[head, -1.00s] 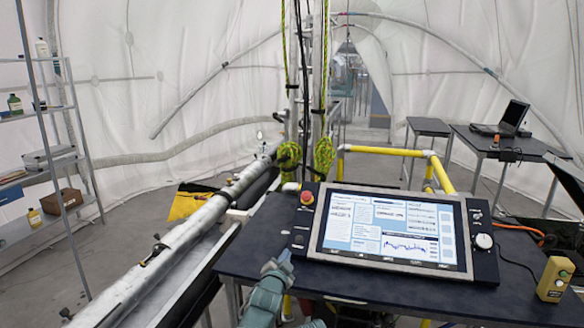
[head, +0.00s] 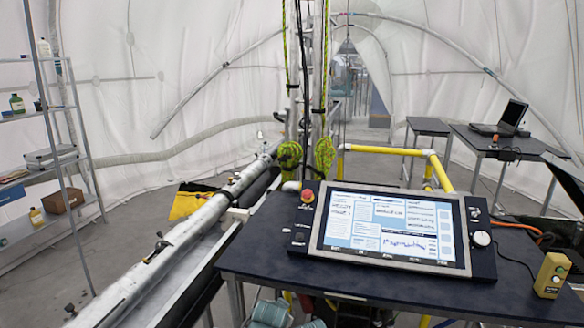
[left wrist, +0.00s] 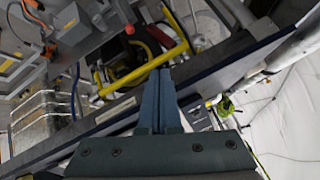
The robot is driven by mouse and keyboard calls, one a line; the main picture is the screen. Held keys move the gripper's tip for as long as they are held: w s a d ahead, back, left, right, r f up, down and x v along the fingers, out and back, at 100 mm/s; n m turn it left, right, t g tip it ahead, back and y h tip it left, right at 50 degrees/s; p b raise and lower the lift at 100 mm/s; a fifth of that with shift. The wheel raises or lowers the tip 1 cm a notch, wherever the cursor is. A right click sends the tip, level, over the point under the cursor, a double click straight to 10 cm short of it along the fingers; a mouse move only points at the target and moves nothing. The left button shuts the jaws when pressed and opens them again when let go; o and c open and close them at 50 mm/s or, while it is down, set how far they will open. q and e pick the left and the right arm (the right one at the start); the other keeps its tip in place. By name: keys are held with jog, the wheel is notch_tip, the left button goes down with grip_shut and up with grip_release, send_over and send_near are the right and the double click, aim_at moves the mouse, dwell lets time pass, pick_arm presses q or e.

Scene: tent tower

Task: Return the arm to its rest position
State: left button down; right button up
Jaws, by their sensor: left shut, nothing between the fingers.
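My left gripper (left wrist: 162,76) shows in the left wrist view with its two blue-grey fingers pressed together and nothing between them. It points toward the dark edge of a table (left wrist: 225,75), with yellow rails beyond. I cannot tell whether the fingertips touch anything. In the head view only teal parts of my own arm show at the bottom edge, below the front of the desk. The fingers are out of that view. My right gripper is in neither view.
A dark desk (head: 240,250) carries a control panel with a screen (head: 392,228), a red button (head: 307,196) and a yellow handheld box (head: 552,275). A long grey pipe (head: 170,245) runs along the left. Shelves (head: 50,165) stand farther left. A laptop (head: 500,118) sits on a back table.

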pick_arm(q)
jog(key=s+a+f+n+g+y, duration=0.1)
jog(key=s+f+g, duration=0.2)
jog(key=s, duration=0.7)
jog(key=s+a+f+n+g+y, duration=0.1)
jog(key=s+f+n+g, duration=0.1)
jog(key=s+g, duration=0.4)
jog(key=s+f, duration=0.1)
jog(key=s, duration=0.4)
jog(key=shift+a+f, duration=0.15)
jog(key=shift+a, duration=0.25)
